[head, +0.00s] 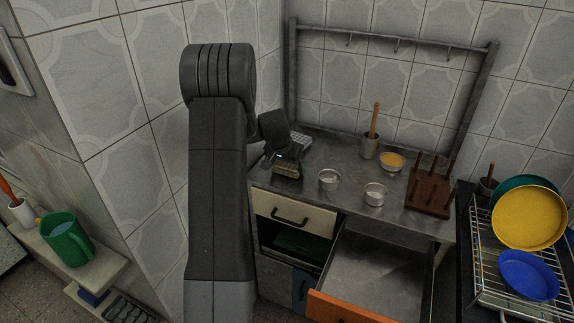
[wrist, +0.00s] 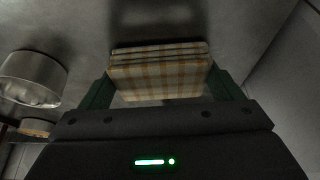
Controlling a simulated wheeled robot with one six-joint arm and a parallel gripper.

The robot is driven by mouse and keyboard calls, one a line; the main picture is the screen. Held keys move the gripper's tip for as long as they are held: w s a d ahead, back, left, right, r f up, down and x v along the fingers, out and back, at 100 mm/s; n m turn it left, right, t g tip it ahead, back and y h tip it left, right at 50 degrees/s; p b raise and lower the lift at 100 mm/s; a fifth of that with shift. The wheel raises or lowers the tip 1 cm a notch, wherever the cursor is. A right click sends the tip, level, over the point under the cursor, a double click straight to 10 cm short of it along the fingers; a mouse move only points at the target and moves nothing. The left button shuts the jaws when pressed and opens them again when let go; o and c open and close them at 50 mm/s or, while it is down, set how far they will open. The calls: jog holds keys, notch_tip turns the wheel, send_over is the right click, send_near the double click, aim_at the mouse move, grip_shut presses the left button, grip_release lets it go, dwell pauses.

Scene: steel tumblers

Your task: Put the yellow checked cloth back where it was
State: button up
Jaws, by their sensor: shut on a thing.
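The yellow checked cloth (wrist: 158,76) is a folded, layered pad with a pale ground and orange-yellow checks. My gripper (wrist: 163,88) is shut on it, with a green finger at each side edge. In the head view the cloth (head: 287,172) shows small below my gripper (head: 285,166), at the left part of the steel counter (head: 345,158). I cannot tell whether the cloth touches the counter or hangs just above it. Much of my gripper is dark and small in the head view.
Two steel tumblers (head: 329,180) (head: 375,195) stand right of the cloth; one tumbler (wrist: 30,80) is close in the wrist view. Behind are a pestle pot (head: 370,146) and a bowl (head: 392,162). A peg rack (head: 430,192) stands right. An orange-fronted drawer (head: 350,310) is open below.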

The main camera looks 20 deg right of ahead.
jog(key=shift+f, duration=0.2)
jog(key=o, duration=0.7)
jog(key=shift+r, duration=0.45)
jog(key=v, duration=1.1)
jog(key=shift+s+a+r+b, duration=0.1)
jog(key=shift+a+r+b, duration=0.1)
jog(key=shift+b, duration=0.15)
